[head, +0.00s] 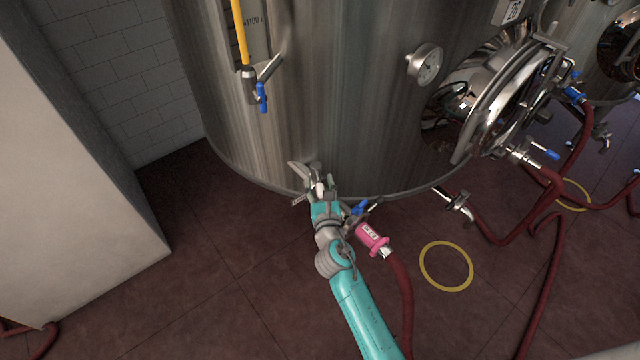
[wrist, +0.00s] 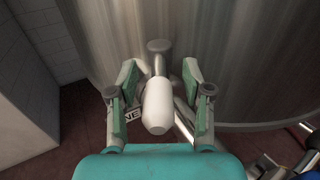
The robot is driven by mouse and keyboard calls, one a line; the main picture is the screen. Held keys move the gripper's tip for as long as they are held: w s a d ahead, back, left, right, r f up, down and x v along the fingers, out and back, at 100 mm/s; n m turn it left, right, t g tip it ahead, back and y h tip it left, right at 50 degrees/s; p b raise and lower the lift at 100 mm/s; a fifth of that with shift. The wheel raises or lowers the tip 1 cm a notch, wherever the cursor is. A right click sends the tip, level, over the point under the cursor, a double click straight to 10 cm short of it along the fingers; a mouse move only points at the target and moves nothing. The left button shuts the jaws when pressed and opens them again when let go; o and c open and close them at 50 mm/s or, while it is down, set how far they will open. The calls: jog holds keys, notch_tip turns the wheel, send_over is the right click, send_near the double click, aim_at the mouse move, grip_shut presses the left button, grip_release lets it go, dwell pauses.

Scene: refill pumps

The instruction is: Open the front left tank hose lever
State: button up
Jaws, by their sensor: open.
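The steel tank (head: 320,100) fills the upper middle of the head view. My gripper (head: 310,182) is at the tank's lower front edge, with its fingers spread. In the wrist view my gripper (wrist: 160,80) is open, with a white rounded handle (wrist: 157,108) on a metal fitting between its fingers. I cannot tell whether the fingers touch it. Just right of my gripper in the head view, a blue lever (head: 360,208) sits on a metal valve above a pink hose coupling (head: 370,238). My arm partly hides this valve.
A dark red hose (head: 403,290) runs down from the coupling. A steel valve (head: 455,203), the round hatch (head: 510,100) and a gauge (head: 427,65) are to the right. Another blue lever (head: 262,97) hangs under a yellow tube. A pale block (head: 70,170) stands left. Floor between is clear.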

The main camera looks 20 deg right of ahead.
jog(key=v, duration=1.2)
jog(key=shift+w+a+m, duration=0.15)
jog(key=shift+m, duration=0.15)
jog(key=c, duration=0.8)
jog(key=shift+w+a+f+m, duration=0.15)
jog(key=shift+a+m, duration=0.15)
jog(key=shift+m, duration=0.3)
grip_shut()
jog(key=a+m+g+h, duration=0.3)
jog(key=a+m, duration=0.6)
jog(key=m, duration=1)
jog(key=w+d+t+h, duration=0.1)
jog(key=w+d, duration=0.6)
jog(key=d, duration=0.1)
jog(key=shift+w+d, duration=0.3)
